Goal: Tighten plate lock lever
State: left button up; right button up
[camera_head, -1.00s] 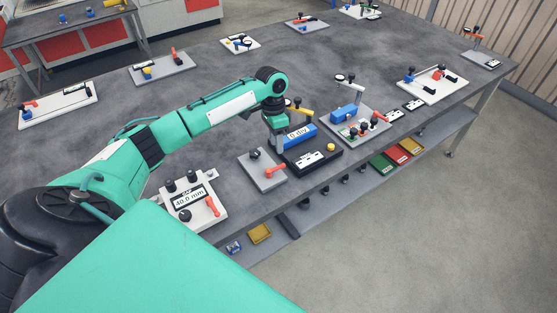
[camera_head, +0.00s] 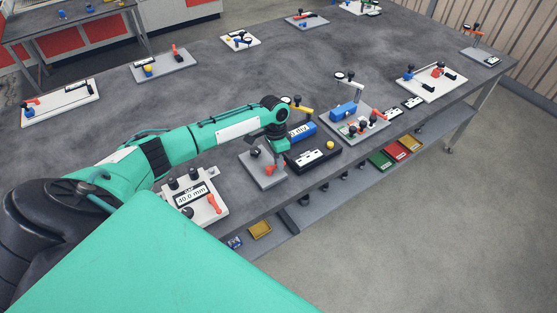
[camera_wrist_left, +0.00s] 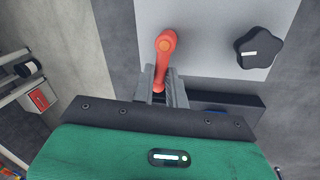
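The grey plate (camera_head: 253,171) lies at the table's front edge, bearing a black knob and a red lever (camera_head: 271,170). In the left wrist view the red lever (camera_wrist_left: 166,45) points toward me, and the black star knob (camera_wrist_left: 259,47) sits to its right on the pale plate (camera_wrist_left: 210,22). My left gripper (camera_head: 274,161) is low over the plate at the lever. Its fingers (camera_wrist_left: 161,80) stand apart on either side of the lever's near end; whether they touch it is not clear. My right gripper is not in view.
A white gauge box (camera_head: 195,198) with a red lever stands to the left. Several more fixtures line the table; its middle is clear.

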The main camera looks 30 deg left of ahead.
pick_arm(q)
grip_shut()
jog(key=shift+m, duration=0.3)
jog(key=shift+d, duration=0.15)
jog(key=m, duration=0.1)
jog(key=m+p, duration=0.1)
jog(key=m, duration=0.1)
jog(key=shift+s+d+r+g+y, duration=0.1)
jog(key=shift+s+d+g+y, duration=0.2)
jog(key=shift+s+d, duration=0.1)
jog(key=m, duration=0.2)
jog(key=m+p, duration=0.1)
jog(key=m, duration=0.1)
jog(key=shift+s+d+y, duration=0.3)
jog(key=shift+s, duration=0.1)
jog(key=m, duration=0.1)
jog(key=s+m+p, duration=0.1)
jog(key=m, duration=0.1)
jog(key=m+y, duration=0.1)
jog(key=m, duration=0.1)
jog(key=shift+s+d, duration=0.15)
jog(key=shift+s, duration=0.15)
jog(key=shift+s+m+p, duration=0.25)
jog(key=shift+m, duration=0.6)
jog(key=shift+s+m+p, duration=0.2)
jog(key=shift+m+p, duration=0.05)
jog(key=shift+m, duration=0.6)
jog(key=shift+y, duration=0.3)
